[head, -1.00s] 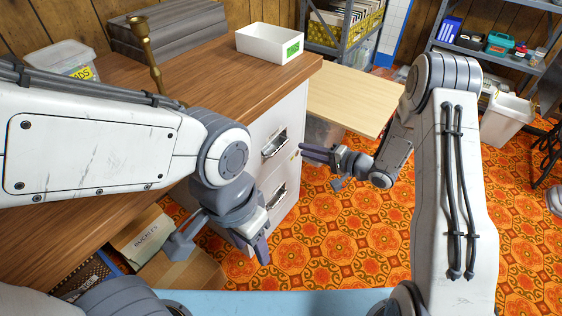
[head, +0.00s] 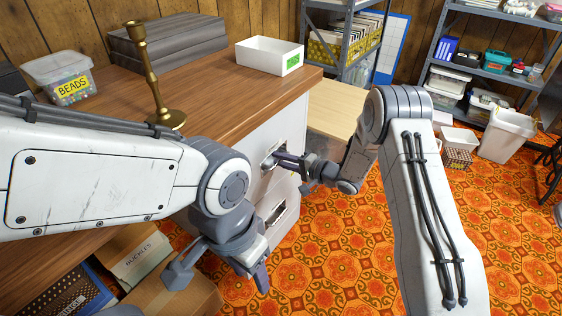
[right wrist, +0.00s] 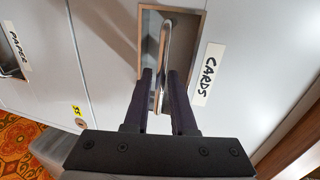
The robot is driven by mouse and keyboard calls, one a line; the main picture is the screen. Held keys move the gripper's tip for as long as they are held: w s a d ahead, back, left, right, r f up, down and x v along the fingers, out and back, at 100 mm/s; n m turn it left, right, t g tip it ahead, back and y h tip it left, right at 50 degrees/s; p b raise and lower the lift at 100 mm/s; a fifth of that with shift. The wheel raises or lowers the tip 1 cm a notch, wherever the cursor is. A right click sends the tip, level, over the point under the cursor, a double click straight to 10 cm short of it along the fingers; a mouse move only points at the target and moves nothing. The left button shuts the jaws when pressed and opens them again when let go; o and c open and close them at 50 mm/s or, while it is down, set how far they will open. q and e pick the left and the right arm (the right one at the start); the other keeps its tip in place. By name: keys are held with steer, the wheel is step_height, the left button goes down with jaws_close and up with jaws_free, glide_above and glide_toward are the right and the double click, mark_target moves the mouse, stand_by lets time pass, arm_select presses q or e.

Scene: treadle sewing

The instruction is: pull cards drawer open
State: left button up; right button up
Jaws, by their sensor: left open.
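The cards drawer (head: 285,137) is in the white front under the wooden top and looks flush with it. In the right wrist view its CARDS label (right wrist: 208,74) is beside a recess with a metal handle (right wrist: 174,38). My right gripper (head: 277,160) is at this handle. In the right wrist view its dark fingers (right wrist: 162,73) are on either side of the handle; I cannot tell whether they press on it. My left gripper (head: 221,274) is open and empty, low in front of the cabinet, away from the cards drawer.
On the top stand a brass candlestick (head: 152,75), a beads box (head: 60,75) and a white tray (head: 270,55). Open boxes (head: 135,262) are at the lower left.

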jaws_close()
stand_by(1.4)
